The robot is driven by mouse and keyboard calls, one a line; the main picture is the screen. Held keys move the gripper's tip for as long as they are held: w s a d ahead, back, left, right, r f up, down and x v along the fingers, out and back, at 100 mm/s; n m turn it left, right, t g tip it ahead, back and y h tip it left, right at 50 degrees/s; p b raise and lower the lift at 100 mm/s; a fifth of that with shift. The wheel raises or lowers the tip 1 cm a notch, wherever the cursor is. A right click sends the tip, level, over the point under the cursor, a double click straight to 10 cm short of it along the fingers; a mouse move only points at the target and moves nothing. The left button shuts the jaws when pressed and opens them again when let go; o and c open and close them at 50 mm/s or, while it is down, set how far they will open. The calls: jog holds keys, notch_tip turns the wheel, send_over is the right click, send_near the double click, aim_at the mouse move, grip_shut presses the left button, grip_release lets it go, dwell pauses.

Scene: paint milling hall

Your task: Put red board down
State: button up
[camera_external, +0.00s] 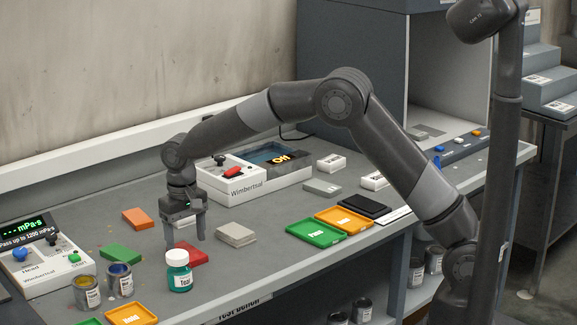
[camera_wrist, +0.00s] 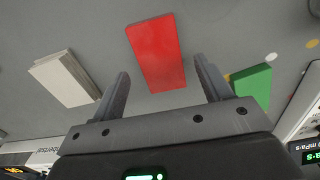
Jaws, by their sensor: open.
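The red board (camera_external: 190,255) lies flat on the grey bench, just behind a small teal jar with a white lid. In the wrist view the red board (camera_wrist: 156,52) lies ahead of the fingertips, roughly centred between them. My gripper (camera_external: 186,240) points down over the bench beside the red board, and its fingers are apart with nothing between them. In the wrist view my gripper (camera_wrist: 163,75) shows both fingers spread. I cannot tell exactly how far the fingertips are above the bench.
A green board (camera_external: 121,253), an orange board (camera_external: 137,219) and a grey block (camera_external: 235,235) lie around the red board. The teal jar (camera_external: 179,272) stands close in front. Paint tins (camera_external: 87,293) stand at left. Green (camera_external: 315,242) and orange trays (camera_external: 343,229) lie to the right.

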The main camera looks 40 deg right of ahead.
notch_tip(320, 180, up, 10)
jog(key=f, duration=0.1)
jog(key=s+d+r+t, duration=0.1)
jog(key=s+d+r, duration=0.55)
jog(key=d, duration=0.25)
jog(key=s+d+r+t, duration=0.1)
jog(key=s+d+r, duration=0.55)
jog(key=d, duration=0.35)
jog(key=s+d+f+t, duration=0.1)
jog(key=s+d+f, duration=0.1)
jog(key=s+d, duration=0.4)
jog(key=s+d+f+t, duration=0.2)
jog(key=s+d, duration=0.3)
jog(key=s, duration=1)
jog(key=shift+d+t, duration=0.3)
jog(key=shift+d, duration=0.05)
jog(key=shift+o, duration=0.6)
dwell(1.9)
